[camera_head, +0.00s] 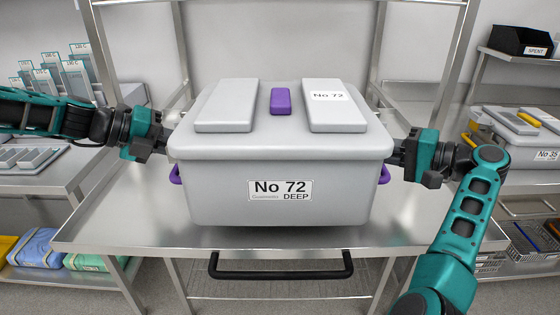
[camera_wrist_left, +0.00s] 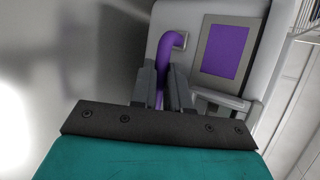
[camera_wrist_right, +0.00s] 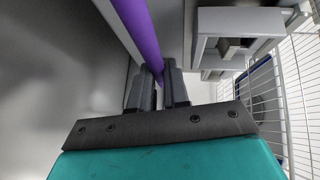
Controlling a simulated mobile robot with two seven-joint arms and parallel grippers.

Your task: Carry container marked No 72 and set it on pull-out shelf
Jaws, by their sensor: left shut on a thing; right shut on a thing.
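The grey lidded container marked No 72 (camera_head: 280,190) is level in the middle of the head view, with purple side handles and a purple tab on its lid. It is over the steel pull-out shelf (camera_head: 110,225), which has a black front handle; whether its base touches the shelf is hard to tell. My left gripper (camera_head: 168,138) is at its left side, shut on the purple handle (camera_wrist_left: 163,70) in the left wrist view. My right gripper (camera_head: 396,150) is at its right side, shut on the other purple handle (camera_wrist_right: 140,30) in the right wrist view.
A steel frame with uprights (camera_head: 453,60) stands behind the container. A left table holds grey trays (camera_head: 30,158) and upright labelled plates. At right, a rack holds container No 35 (camera_head: 540,150) and a black SPENT bin (camera_head: 520,40). Folded bundles (camera_head: 38,245) lie on a low left shelf.

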